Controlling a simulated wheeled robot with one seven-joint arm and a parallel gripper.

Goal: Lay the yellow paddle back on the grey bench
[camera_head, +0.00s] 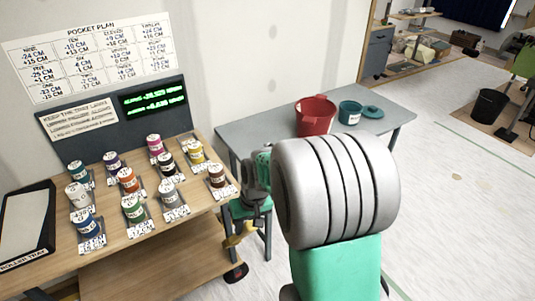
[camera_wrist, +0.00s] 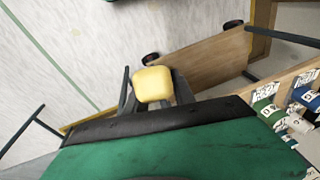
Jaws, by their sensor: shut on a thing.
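The yellow paddle (camera_wrist: 153,84) shows in the wrist view as a pale yellow block end between the dark fingers of my gripper (camera_wrist: 154,92). My gripper is shut on it. In the head view my gripper (camera_head: 244,228) points down in front of the grey bench (camera_head: 262,122), partly hidden by my arm. A little yellow of the paddle (camera_head: 232,241) shows at its fingers, below the bench top's height in the picture. I cannot tell the paddle's full shape or tilt.
A red bucket (camera_head: 314,117) and a teal pot (camera_head: 349,113) with a teal lid (camera_head: 372,112) stand at the bench's back right. The bench's left part looks clear. A wooden cart (camera_head: 112,237) with several paint cans stands close on the left.

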